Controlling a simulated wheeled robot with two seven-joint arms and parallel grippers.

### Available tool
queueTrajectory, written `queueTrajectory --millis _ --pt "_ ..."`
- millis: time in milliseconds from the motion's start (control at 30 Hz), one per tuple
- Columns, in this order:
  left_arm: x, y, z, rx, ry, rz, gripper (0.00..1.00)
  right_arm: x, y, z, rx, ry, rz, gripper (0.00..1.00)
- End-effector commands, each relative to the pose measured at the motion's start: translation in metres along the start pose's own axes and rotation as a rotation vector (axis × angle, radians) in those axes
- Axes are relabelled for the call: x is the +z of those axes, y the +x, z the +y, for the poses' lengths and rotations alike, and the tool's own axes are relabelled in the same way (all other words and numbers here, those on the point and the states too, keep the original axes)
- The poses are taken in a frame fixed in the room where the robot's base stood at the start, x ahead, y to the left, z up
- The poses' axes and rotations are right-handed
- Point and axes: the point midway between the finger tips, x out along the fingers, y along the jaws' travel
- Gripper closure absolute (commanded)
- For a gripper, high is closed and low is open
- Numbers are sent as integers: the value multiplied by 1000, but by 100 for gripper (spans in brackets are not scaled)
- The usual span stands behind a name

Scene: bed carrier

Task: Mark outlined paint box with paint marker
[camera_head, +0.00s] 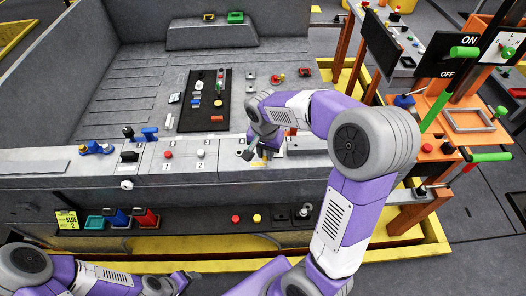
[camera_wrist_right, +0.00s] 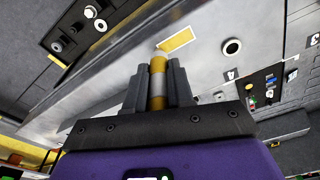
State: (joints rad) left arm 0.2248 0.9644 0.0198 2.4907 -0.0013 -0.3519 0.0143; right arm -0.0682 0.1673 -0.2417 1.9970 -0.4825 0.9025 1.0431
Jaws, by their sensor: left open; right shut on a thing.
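My right gripper (camera_wrist_right: 157,82) is shut on the paint marker (camera_wrist_right: 157,90), a small cylinder with yellow and pale bands. Its rounded tip points away from the gripper, toward the grey panel. The paint box (camera_wrist_right: 177,39) is a small yellow rectangle with a pale outline on that panel, just beyond the marker's tip. I cannot tell whether the tip touches the panel. In the head view my right gripper (camera_head: 260,155) is over the front ledge, and its wrist hides most of the marker and box. My left gripper (camera_head: 183,281) is open and empty at the lower left, away from the ledge.
The ledge (camera_head: 60,183) carries red and white buttons labelled 1 and 2. A black panel (camera_head: 204,100) with small parts lies behind it. Coloured bins (camera_head: 118,217) sit on the lower shelf at left. An orange stand (camera_head: 440,125) with levers is at the right.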

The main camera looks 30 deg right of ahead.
Motion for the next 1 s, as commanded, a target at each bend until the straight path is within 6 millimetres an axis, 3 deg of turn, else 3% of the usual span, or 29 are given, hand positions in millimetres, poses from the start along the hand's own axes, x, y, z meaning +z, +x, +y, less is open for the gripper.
queueTrajectory --millis 1000 --pt "0 0 0 0 0 0 28 6 -1 -16 0 -1 0 100"
